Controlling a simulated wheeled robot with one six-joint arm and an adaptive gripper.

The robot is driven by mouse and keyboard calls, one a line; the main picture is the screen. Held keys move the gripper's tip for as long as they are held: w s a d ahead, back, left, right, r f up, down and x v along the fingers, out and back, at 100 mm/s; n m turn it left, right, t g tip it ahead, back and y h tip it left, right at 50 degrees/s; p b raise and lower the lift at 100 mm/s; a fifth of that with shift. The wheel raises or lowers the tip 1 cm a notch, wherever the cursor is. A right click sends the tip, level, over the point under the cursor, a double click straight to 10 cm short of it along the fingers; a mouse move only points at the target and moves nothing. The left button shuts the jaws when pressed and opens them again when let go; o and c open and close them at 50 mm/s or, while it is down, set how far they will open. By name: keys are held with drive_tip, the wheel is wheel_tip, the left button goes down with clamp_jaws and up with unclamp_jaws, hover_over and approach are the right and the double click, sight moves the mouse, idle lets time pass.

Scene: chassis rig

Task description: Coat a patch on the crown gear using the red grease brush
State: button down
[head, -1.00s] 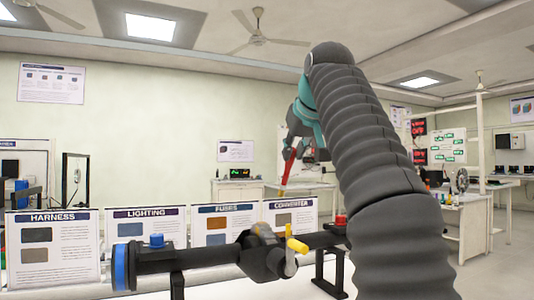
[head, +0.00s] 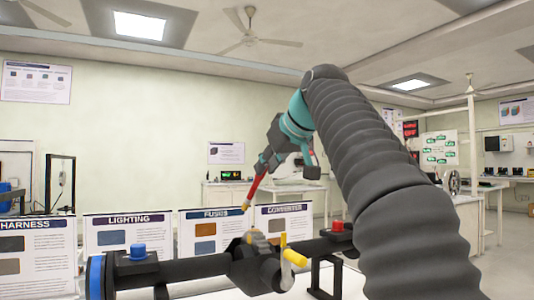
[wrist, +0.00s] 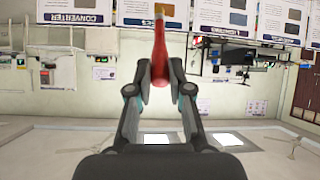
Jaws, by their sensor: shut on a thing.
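My gripper (head: 264,170) is shut on the red grease brush (head: 254,187), which points down and slightly left with its yellowish tip lowest. In the wrist view my gripper (wrist: 160,76) holds the brush (wrist: 160,60) between its two fingers, tip toward the top edge. The crown gear appears to be the brownish toothed part (head: 257,238) at the middle of the dark axle rig. The brush tip is above it and slightly left in the head view, with a gap showing between them. The gear's lower part is hidden by the dark housing.
The dark axle tube (head: 196,268) runs across the front, with a blue disc (head: 96,278), a blue knob (head: 138,252), a red knob (head: 338,226) and a yellow handle (head: 294,257). Label boards, including one marked FUSES (head: 216,214), stand behind it.

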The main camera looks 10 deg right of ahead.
drive_tip(key=shift+w+d+f+b, duration=0.6)
drive_tip(key=shift+w+d+f, duration=0.2)
drive_tip(key=shift+d+f, duration=1.85)
drive_tip(key=a+r, duration=0.1)
drive_tip(key=s+a+r+p, duration=0.1)
drive_tip(key=a, duration=0.1)
drive_tip(key=a+r, duration=0.1)
drive_tip(key=a, duration=0.1)
drive_tip(key=shift+s+a+r, duration=0.1)
drive_tip(key=shift+s+a, duration=0.1)
drive_tip(key=shift+r, duration=2.25)
drive_tip(key=shift+s+r, duration=0.2)
